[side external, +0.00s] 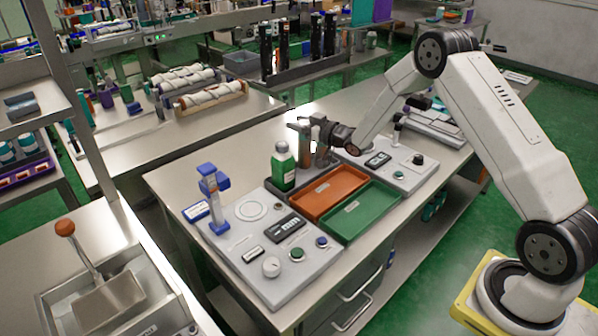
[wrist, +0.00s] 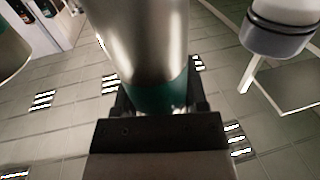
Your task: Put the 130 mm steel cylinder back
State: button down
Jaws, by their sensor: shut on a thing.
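The steel cylinder (wrist: 145,40) fills the middle of the wrist view, with a teal band around its lower part. My gripper (wrist: 157,102) is shut on it at the band, with a dark finger on each side. In the side external view my gripper (side external: 318,130) is above the back of the workbench, behind the orange tray. A steel cylinder (side external: 304,145) shows at the gripper there, partly hidden by it and by nearby objects. I cannot tell whether its base touches anything.
A green bottle (side external: 283,168) stands just left of the gripper. An orange tray (side external: 310,209) and a green tray (side external: 345,236) lie in front. A control panel with a blue-topped post (side external: 212,190) is at left; another panel (side external: 405,178) is at right.

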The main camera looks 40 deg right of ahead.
jog(key=shift+w, duration=0.1)
jog(key=shift+w+f, duration=0.15)
jog(key=shift+f, duration=1.75)
jog(key=shift+c, duration=0.6)
grip_release()
jog(key=shift+f, duration=0.1)
jog(key=s+d, duration=0.2)
jog(key=s, duration=0.9)
jog(key=shift+s+d+r, duration=0.2)
jog(key=shift+s, duration=0.2)
